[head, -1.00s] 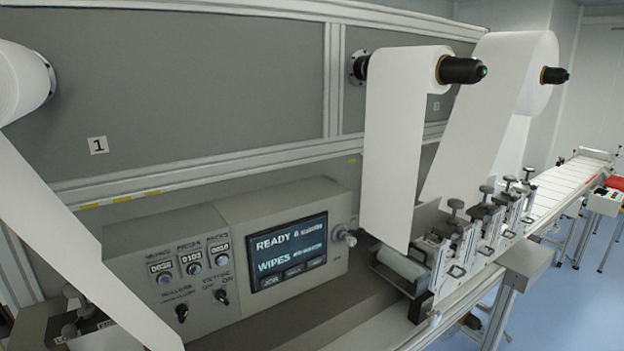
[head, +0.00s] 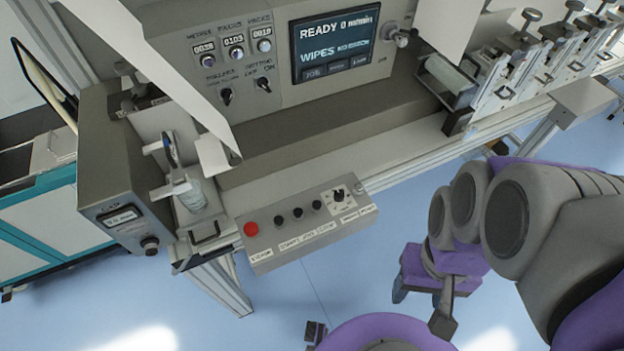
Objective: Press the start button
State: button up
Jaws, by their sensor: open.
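A grey control box (head: 318,236) is fixed at the front edge of the machine, in the middle of the head view. On its top is a red button (head: 251,229) at the left end. A row of small black buttons follows to its right. The leftmost black button (head: 279,221) stands above a label that appears to read START; the small print is blurry. My gripper (head: 421,308) is open and empty, below and to the right of the box. It is apart from the box and touches no button.
A selector knob (head: 339,193) sits at the box's right end. The machine's screen (head: 336,46) reads READY and WIPES. A grey gauge unit (head: 122,215) stands left of the box, near a white web strip (head: 150,70). Blue floor (head: 330,290) lies open in front.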

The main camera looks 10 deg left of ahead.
aim_at(278, 220)
jog(key=k+j+u, duration=0.1)
jog(key=u, duration=1.05)
